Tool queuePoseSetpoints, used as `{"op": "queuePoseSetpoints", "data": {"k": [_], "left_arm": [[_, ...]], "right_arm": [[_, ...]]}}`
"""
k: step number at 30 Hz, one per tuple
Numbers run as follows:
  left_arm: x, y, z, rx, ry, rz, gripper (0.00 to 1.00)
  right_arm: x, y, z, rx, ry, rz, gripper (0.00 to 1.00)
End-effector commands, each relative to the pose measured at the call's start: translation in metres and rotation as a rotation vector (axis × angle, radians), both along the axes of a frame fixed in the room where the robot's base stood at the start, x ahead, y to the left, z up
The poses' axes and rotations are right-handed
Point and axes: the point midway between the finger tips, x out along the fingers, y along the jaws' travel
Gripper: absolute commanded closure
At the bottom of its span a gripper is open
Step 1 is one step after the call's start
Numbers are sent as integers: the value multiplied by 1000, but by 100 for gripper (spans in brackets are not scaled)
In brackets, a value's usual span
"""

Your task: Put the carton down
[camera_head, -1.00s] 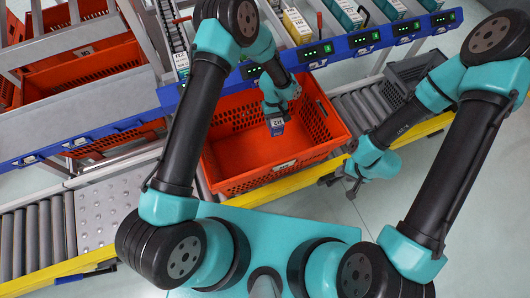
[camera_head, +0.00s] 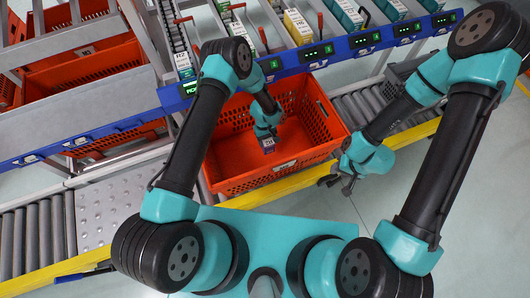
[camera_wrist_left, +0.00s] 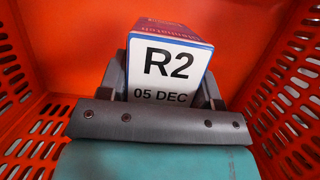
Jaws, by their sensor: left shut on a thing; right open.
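The carton (camera_head: 267,145) is small and blue-edged, with a white label. In the left wrist view the carton (camera_wrist_left: 168,62) shows "R2" and "05 DEC" on its label and a purple-pink side. My left gripper (camera_head: 265,136) is shut on it, one finger on each side, inside the orange tote (camera_head: 275,180). The tote's red-orange walls surround the carton in the left wrist view. Whether the carton touches the tote's floor I cannot tell. My right gripper (camera_head: 338,184) is open and empty, outside the tote past its right front corner.
The tote stands on a roller conveyor with a yellow front rail (camera_head: 285,184). A grey crate (camera_head: 404,76) stands on the conveyor to the right. Behind is a blue shelf rail (camera_head: 340,48) with lit displays and lanes of cartons. Other orange totes are at the upper left.

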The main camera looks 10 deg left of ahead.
Motion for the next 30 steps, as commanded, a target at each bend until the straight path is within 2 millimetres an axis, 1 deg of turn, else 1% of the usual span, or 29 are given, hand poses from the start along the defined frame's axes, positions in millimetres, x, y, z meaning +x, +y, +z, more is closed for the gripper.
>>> {"op": "queuePoseSetpoints", "data": {"k": [4,9,13,16,25,28,30], "left_arm": [[-1,0,-12,0,2,0,77],[-1,0,-40,0,3,2,77],[0,0,-57,1,1,1,77],[0,0,-62,0,0,0,77],[0,0,-63,0,0,0,77],[0,0,-70,1,1,1,77],[-1,0,-79,1,1,1,77]], "right_arm": [[0,0,0,0,0,0,57],[0,0,0,0,0,0,57],[0,0,0,0,0,0,57],[0,0,0,0,0,0,57],[0,0,0,0,0,0,57],[0,0,0,0,0,0,57],[0,0,0,0,0,0,57]]}}
